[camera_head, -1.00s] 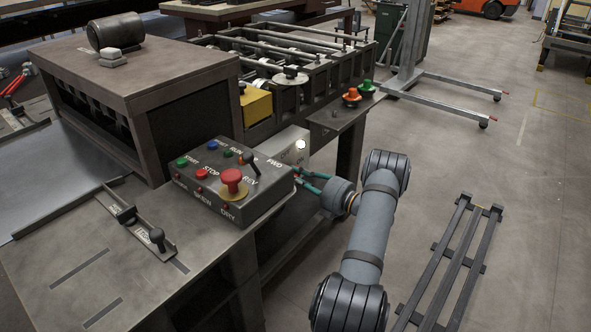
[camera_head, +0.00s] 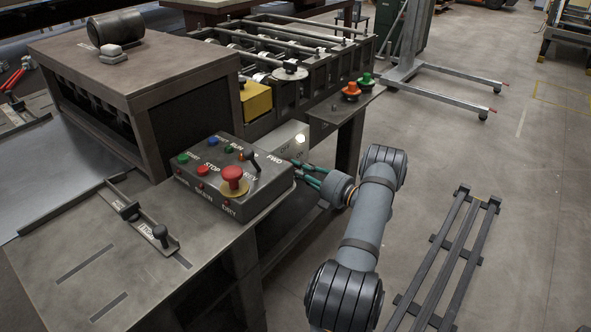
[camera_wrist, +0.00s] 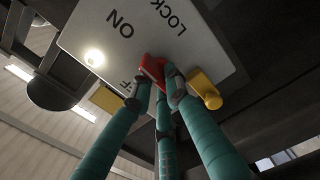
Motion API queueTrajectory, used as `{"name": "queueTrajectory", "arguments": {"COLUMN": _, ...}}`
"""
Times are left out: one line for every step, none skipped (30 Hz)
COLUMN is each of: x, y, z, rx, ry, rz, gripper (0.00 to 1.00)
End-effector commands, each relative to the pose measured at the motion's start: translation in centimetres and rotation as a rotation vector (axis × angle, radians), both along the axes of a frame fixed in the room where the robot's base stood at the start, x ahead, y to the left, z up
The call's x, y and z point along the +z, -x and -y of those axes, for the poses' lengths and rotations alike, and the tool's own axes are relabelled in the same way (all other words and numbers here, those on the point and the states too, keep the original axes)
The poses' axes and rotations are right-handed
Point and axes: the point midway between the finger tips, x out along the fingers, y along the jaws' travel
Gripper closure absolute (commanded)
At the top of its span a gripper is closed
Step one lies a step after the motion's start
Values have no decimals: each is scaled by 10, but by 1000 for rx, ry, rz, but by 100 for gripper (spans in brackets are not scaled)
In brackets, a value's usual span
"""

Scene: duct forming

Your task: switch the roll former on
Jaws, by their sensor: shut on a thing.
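The roll former (camera_head: 140,75) stands at the left and back in the head view. On its side facing my arm is a pale switch box (camera_head: 290,140) with a glowing white lamp. My gripper (camera_head: 303,173), with green fingers, is at the box beside the control panel. In the wrist view its fingertips (camera_wrist: 160,88) are closed around the red handle, partly hiding it.
A control panel (camera_head: 240,187) with a large red stop button (camera_head: 232,178), smaller buttons and a black lever sits left of my gripper. Orange and green knobs (camera_head: 351,90) stand on a shelf behind. A dark metal frame (camera_head: 450,260) lies on the floor at right, with open floor around it.

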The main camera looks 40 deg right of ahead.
Motion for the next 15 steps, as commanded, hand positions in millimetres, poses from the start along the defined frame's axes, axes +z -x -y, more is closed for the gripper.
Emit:
{"name": "queueTrajectory", "arguments": {"x": -1, "y": 1, "z": -1, "rx": 1, "ry": -2, "rz": -3, "gripper": 100}}
{"name": "queueTrajectory", "arguments": {"x": -1, "y": 1, "z": -1, "rx": 1, "ry": -2, "rz": -3, "gripper": 100}}
{"name": "queueTrajectory", "arguments": {"x": -1, "y": 1, "z": -1, "rx": 1, "ry": -2, "rz": -3, "gripper": 83}}
{"name": "queueTrajectory", "arguments": {"x": -1, "y": 1, "z": -1, "rx": 1, "ry": -2, "rz": -3, "gripper": 81}}
{"name": "queueTrajectory", "arguments": {"x": -1, "y": 1, "z": -1, "rx": 1, "ry": -2, "rz": -3, "gripper": 79}}
{"name": "queueTrajectory", "arguments": {"x": -1, "y": 1, "z": 0, "rx": 1, "ry": -1, "rz": -2, "gripper": 77}}
{"name": "queueTrajectory", "arguments": {"x": -1, "y": 1, "z": 0, "rx": 1, "ry": -1, "rz": -2, "gripper": 77}}
{"name": "queueTrajectory", "arguments": {"x": -1, "y": 0, "z": 0, "rx": 1, "ry": -1, "rz": -2, "gripper": 77}}
{"name": "queueTrajectory", "arguments": {"x": -1, "y": 0, "z": 0, "rx": 0, "ry": -1, "rz": -1, "gripper": 77}}
{"name": "queueTrajectory", "arguments": {"x": -1, "y": 0, "z": 0, "rx": 0, "ry": -1, "rz": -1, "gripper": 77}}
{"name": "queueTrajectory", "arguments": {"x": -1, "y": 0, "z": 0, "rx": 0, "ry": -1, "rz": -1, "gripper": 77}}
{"name": "queueTrajectory", "arguments": {"x": 0, "y": 0, "z": 0, "rx": 0, "ry": -1, "rz": -1, "gripper": 77}}
{"name": "queueTrajectory", "arguments": {"x": 0, "y": 0, "z": 0, "rx": 0, "ry": -1, "rz": -1, "gripper": 77}}
{"name": "queueTrajectory", "arguments": {"x": 0, "y": 1, "z": 0, "rx": 0, "ry": -1, "rz": -1, "gripper": 77}}
{"name": "queueTrajectory", "arguments": {"x": 0, "y": 1, "z": 0, "rx": -1, "ry": 0, "rz": -1, "gripper": 77}}
